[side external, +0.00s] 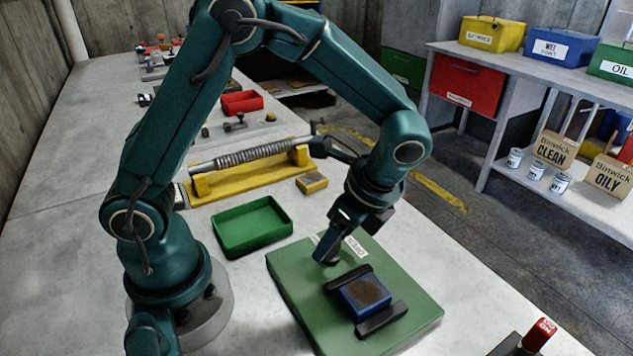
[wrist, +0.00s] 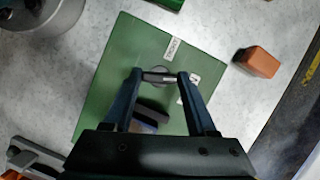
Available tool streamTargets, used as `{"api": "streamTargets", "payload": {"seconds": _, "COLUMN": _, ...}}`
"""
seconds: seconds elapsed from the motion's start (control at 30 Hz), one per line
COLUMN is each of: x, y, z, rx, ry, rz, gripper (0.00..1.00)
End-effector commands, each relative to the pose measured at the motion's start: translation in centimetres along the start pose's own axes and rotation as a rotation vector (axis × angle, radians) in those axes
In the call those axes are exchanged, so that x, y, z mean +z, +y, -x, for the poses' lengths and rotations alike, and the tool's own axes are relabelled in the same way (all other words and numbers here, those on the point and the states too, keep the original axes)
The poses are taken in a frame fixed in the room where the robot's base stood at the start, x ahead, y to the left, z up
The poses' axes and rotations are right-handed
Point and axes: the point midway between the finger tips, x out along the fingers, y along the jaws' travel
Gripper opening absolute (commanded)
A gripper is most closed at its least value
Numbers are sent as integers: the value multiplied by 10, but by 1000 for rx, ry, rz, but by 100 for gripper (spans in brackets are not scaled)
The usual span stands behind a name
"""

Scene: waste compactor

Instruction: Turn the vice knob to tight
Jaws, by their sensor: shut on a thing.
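The vice is a green base plate (side external: 295,285) with two dark jaw bars (side external: 382,319) and a blue block with a brown top (side external: 366,294) between them. In the wrist view the dark vice knob (wrist: 158,78), with a pale line along its bar, sits on the green plate (wrist: 115,85). My gripper (wrist: 160,77) points down and is shut on the knob, one finger at each end of the bar. In the side view my gripper (side external: 328,256) hides most of the knob.
A green tray (side external: 252,226) stands left of the vice. A yellow stand with a spring-like rod (side external: 250,160) and a small yellow-brown block (side external: 312,182) are behind. A red-topped item (side external: 540,333) is at the front right. A shelf with bins (side external: 560,110) stands beyond the bench.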

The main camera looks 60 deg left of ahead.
Motion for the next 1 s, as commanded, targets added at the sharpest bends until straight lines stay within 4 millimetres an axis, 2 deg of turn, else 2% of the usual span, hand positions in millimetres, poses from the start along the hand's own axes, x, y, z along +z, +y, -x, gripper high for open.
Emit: {"api": "streamTargets", "payload": {"seconds": 1.0, "x": 3, "y": -5, "z": -1, "rx": 365, "ry": -1, "rz": 882, "gripper": 2}}
